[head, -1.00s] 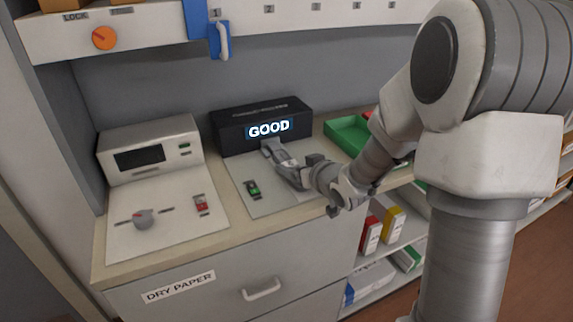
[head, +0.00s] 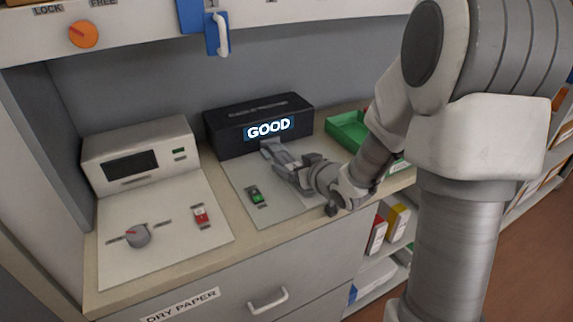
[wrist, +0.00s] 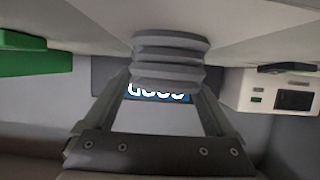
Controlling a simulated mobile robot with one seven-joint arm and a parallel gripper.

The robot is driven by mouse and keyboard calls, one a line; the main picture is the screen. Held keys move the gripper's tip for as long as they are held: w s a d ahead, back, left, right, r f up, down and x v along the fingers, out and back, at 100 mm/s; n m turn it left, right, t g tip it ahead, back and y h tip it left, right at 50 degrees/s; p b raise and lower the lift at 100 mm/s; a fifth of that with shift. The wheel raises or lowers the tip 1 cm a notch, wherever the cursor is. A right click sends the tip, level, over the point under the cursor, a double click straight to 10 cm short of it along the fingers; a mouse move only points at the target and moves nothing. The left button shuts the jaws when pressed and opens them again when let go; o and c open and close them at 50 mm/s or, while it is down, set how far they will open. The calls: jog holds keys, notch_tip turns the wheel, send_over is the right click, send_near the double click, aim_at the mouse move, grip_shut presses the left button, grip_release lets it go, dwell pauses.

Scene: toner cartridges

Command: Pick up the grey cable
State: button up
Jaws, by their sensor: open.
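My gripper (head: 274,150) is at the front of the black box with the lit GOOD display (head: 269,128), over the light grey panel. In the wrist view my gripper (wrist: 167,82) is open, its two fingers reaching toward the box. A ribbed grey piece (wrist: 170,58) shows between and beyond the fingertips and covers part of the display. It may be part of the grey cable, but I cannot tell for sure, nor whether the fingers touch it. No other cable is clear in the head view.
A green tray (head: 345,134) stands right of the box. A white device (head: 140,160) with a grey knob and red switch stands left. A green switch (head: 256,195) is on the panel near my gripper.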

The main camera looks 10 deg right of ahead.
jog(key=shift+w+f, duration=0.1)
jog(key=shift+w, duration=0.1)
jog(key=shift+c, duration=0.2)
jog(key=shift+s, duration=0.1)
grip_shut()
